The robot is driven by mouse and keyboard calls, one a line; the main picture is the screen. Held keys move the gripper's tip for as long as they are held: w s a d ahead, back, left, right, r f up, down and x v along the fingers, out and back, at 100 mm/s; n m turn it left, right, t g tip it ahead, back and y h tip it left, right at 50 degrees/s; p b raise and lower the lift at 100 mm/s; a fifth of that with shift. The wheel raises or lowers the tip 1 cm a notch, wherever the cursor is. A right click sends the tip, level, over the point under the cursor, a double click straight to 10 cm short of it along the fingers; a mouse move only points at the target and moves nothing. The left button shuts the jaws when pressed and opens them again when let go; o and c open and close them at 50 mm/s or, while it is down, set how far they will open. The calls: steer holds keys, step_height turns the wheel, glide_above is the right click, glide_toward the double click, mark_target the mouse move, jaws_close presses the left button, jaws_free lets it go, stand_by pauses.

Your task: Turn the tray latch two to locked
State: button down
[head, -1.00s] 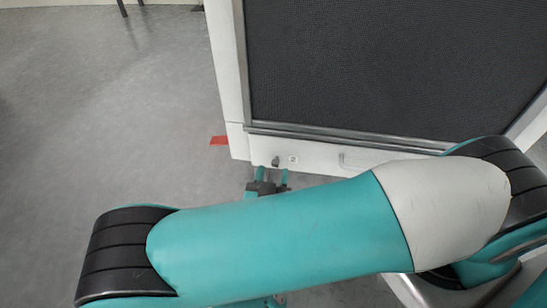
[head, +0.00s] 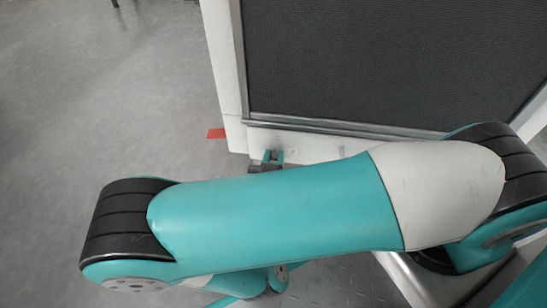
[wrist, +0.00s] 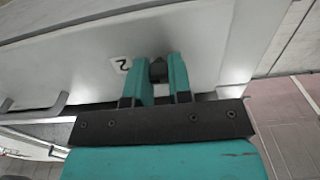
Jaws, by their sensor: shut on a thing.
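The tray latch two is a small dark knob (wrist: 158,70) on the white front panel, beside a label with the number 2 (wrist: 122,65) in the wrist view. My gripper (wrist: 160,72) has its two teal fingers on either side of the knob, shut on it. In the head view my gripper (head: 274,155) is at the lower left of the white cabinet front (head: 320,150), with its fingers against the panel. The knob is mostly hidden by the fingers there. I cannot tell its exact turn angle.
A dark mesh panel (head: 380,60) in a metal frame is on top of the cabinet. A handle (wrist: 45,106) sticks out from the front panel in the wrist view. A red floor mark (head: 216,133) lies left of the cabinet. The grey floor at left is clear.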

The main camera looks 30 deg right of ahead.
steer(key=shift+r+n+p, duration=0.1)
steer(key=shift+n+p, duration=0.2)
steer(key=shift+p, duration=0.1)
steer(key=n+p, duration=0.2)
steer(key=p, duration=0.1)
steer(key=shift+r+n, duration=0.15)
steer(key=shift+n, duration=0.25)
steer(key=n+p, duration=0.4)
steer(key=n, duration=0.1)
steer(key=shift+p, duration=0.4)
steer(key=n+p, duration=0.2)
steer(key=n, duration=0.2)
steer(key=shift+n, duration=0.4)
steer(key=shift+f+n+p, duration=0.15)
steer(key=shift+n+p, duration=0.05)
steer(key=shift+n, duration=0.95)
steer(key=shift+f+n+p, duration=0.1)
steer(key=shift+n+p, duration=0.1)
steer(key=shift+n, duration=0.95)
steer(key=c, duration=1)
jaws_free()
steer(key=shift+c, duration=0.2)
